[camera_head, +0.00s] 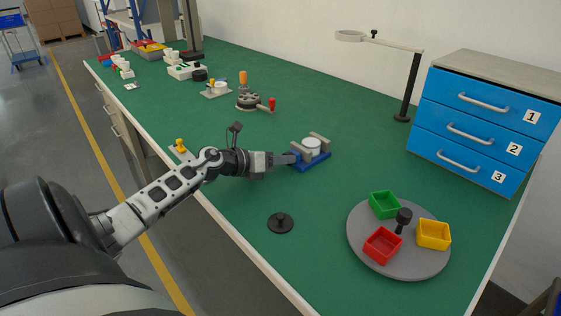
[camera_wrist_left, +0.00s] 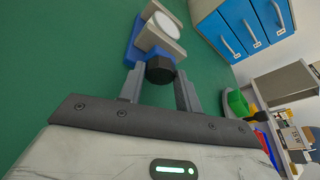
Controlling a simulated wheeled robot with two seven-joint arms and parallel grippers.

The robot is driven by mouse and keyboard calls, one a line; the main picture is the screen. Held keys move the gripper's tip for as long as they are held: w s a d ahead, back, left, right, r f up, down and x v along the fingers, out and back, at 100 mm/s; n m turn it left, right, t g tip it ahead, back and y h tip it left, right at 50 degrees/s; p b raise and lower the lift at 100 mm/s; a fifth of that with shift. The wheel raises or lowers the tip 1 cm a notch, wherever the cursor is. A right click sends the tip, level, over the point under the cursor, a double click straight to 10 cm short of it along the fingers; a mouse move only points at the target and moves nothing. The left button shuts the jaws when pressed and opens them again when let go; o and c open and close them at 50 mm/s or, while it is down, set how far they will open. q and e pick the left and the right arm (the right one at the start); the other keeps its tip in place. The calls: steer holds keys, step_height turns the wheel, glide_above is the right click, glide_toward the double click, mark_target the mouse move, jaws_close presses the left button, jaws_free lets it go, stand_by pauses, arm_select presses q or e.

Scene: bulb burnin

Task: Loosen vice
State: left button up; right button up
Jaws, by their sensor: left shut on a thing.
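The vice is a small blue base (camera_head: 319,163) with two beige jaws and a white round piece (camera_head: 311,146) between them, standing on the green bench. In the left wrist view the vice (camera_wrist_left: 135,42) is at the top, with the white piece (camera_wrist_left: 162,25) between its jaws. A dark knob (camera_wrist_left: 160,69) sticks out of its near side. My left gripper (camera_head: 284,159) reaches the vice from the left; in the left wrist view its fingers (camera_wrist_left: 158,88) stand on either side of the knob, shut on it. My right gripper is not in view.
A grey turntable (camera_head: 360,245) with green, red and yellow bins is at the front right. A black disc (camera_head: 280,222) lies nearer the front edge. A blue drawer cabinet (camera_head: 480,127) and a magnifier lamp (camera_head: 404,95) stand behind. Several fixtures are farther left along the bench.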

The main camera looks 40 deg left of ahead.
arm_select(q)
steer(key=shift+f, duration=0.1)
stand_by(0.4)
steer(key=o, duration=0.7)
steer(key=shift+s, duration=0.1)
steer(key=v, duration=1.6)
steer(key=shift+f, duration=0.1)
